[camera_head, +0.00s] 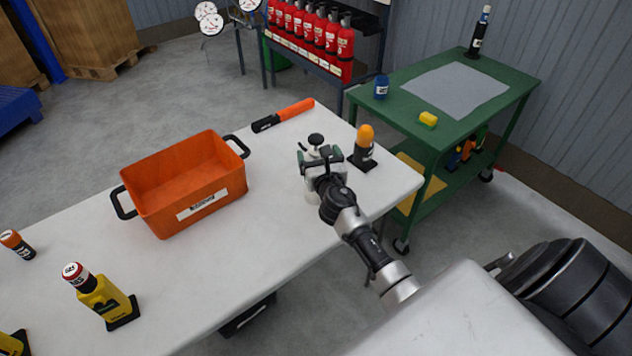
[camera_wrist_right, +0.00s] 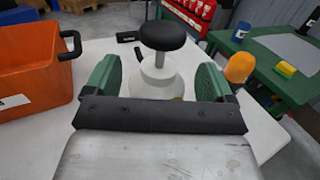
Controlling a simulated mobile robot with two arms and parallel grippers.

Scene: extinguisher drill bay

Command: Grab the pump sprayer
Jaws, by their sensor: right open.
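The pump sprayer (camera_wrist_right: 157,80) has a white rounded body and a black pump knob. It stands upright on the white table. In the head view its black knob (camera_head: 316,139) shows just beyond my right gripper (camera_head: 320,160), which hides much of the body. In the right wrist view the green fingers of my right gripper (camera_wrist_right: 158,82) are apart, one on each side of the sprayer's body. I see a gap at both sides; contact is not visible. The sprayer's lower part is hidden by the gripper. My left gripper is not in view.
An orange-capped black bottle (camera_head: 363,148) stands close right of the sprayer. An orange crate (camera_head: 190,180) sits to the left, and an orange-and-black stick (camera_head: 284,115) lies behind. A green cart (camera_head: 440,140) stands beyond the table's right edge.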

